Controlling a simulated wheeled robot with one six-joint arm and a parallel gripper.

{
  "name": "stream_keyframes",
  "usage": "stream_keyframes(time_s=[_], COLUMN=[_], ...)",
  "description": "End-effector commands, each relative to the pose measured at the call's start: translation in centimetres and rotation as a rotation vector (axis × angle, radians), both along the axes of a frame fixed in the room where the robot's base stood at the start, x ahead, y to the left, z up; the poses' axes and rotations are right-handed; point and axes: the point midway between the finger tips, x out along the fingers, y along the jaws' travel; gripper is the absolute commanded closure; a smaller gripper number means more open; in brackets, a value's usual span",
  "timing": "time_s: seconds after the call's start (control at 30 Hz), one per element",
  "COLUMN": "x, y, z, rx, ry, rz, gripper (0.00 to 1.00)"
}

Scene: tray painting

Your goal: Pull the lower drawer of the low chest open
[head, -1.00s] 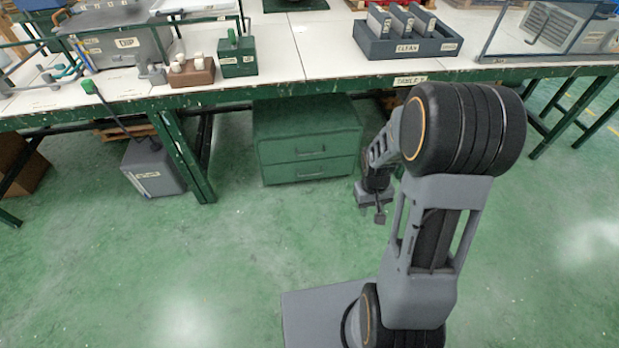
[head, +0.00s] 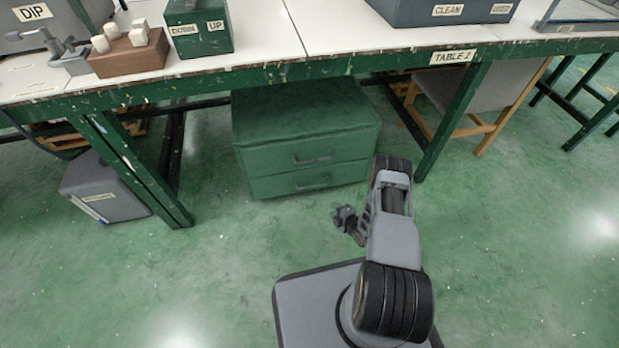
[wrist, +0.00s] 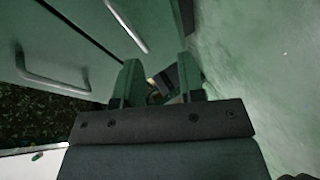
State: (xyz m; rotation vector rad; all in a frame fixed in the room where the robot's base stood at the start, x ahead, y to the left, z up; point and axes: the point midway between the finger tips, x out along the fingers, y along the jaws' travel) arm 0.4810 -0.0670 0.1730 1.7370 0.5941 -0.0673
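The low green chest (head: 300,115) stands on the floor under the table. Its upper drawer handle (head: 312,159) and lower drawer handle (head: 313,182) show, and both drawers look shut. My gripper (head: 345,217) is in front of the chest, low and near its right side, apart from it. In the wrist view my gripper (wrist: 157,80) has its two fingers spread with nothing held between them. The lower drawer's handle (wrist: 125,25) lies beyond the fingers to the upper left, and the upper drawer's handle (wrist: 52,78) is further left.
The table edge (head: 270,75) runs above the chest. A green table leg (head: 455,115) stands to its right and another (head: 135,165) to its left. A grey container (head: 105,188) is on the floor at left. The floor before the chest is clear.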

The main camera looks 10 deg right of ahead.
Motion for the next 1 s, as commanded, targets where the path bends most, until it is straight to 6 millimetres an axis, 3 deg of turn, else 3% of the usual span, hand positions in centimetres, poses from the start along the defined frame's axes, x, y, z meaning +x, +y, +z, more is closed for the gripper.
stream_keyframes(time_s=[0.1,0.23,0.37,0.8,1.0], x=[0.6,1.1,2.2,9.5,11.9], y=[0.5,1.1,1.7,4.6,5.6], z=[2.0,2.9,2.5,0.8,0.4], rx=[-0.051,-0.099,-0.120,-0.119,-0.118], ry=[-0.150,-0.233,-0.241,-0.238,-0.237], rz=[0.045,0.070,0.080,0.076,0.074], gripper=[0.64,0.64,0.64,0.64,0.64])
